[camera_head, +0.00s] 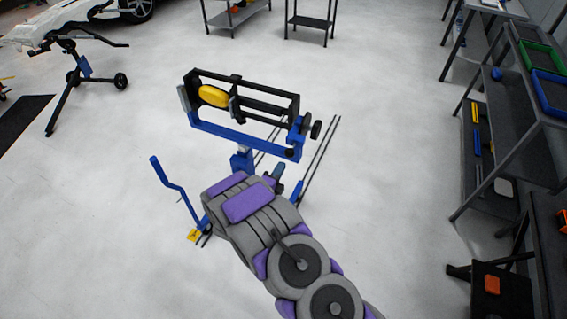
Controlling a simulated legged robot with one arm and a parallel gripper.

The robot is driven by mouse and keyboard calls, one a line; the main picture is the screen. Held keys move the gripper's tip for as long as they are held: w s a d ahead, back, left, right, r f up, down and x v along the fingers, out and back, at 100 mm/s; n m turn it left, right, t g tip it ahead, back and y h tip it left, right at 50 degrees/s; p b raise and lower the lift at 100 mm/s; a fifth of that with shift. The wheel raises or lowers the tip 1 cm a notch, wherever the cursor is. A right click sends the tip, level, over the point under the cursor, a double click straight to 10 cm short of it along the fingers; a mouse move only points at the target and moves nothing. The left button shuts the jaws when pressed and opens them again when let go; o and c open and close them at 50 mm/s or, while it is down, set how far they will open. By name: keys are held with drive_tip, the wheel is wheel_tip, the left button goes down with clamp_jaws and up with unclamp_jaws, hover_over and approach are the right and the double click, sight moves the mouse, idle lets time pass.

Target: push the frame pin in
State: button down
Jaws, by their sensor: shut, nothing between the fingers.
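A blue stand (240,136) with a tilted black rectangular frame (262,86) is in the middle of the view. A yellow rounded part (213,96) sits inside the frame at its left. Black round knobs (316,129) are at the frame's right end. The frame pin is too small or hidden, and I cannot pick it out. My grey and purple arm reaches up from the bottom toward the stand's lower part and covers some of it. My gripper cannot be made out; the arm's own links seem to hide it.
A blue bent handle (172,178) rises left of the stand's base. Thin dark rails (319,160) lie on the floor at its right. A dark workbench with green (541,55) and blue trays (551,92) lines the right side. Another wheeled stand (84,68) is at the upper left. Floor between is clear.

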sight(288, 155)
drive_tip(key=shift+x, duration=1.9)
drive_tip(key=x, duration=0.3)
drive_tip(key=shift+f+b, duration=0.1)
drive_tip(key=shift+b, duration=0.25)
drive_tip(key=shift+r, duration=0.2)
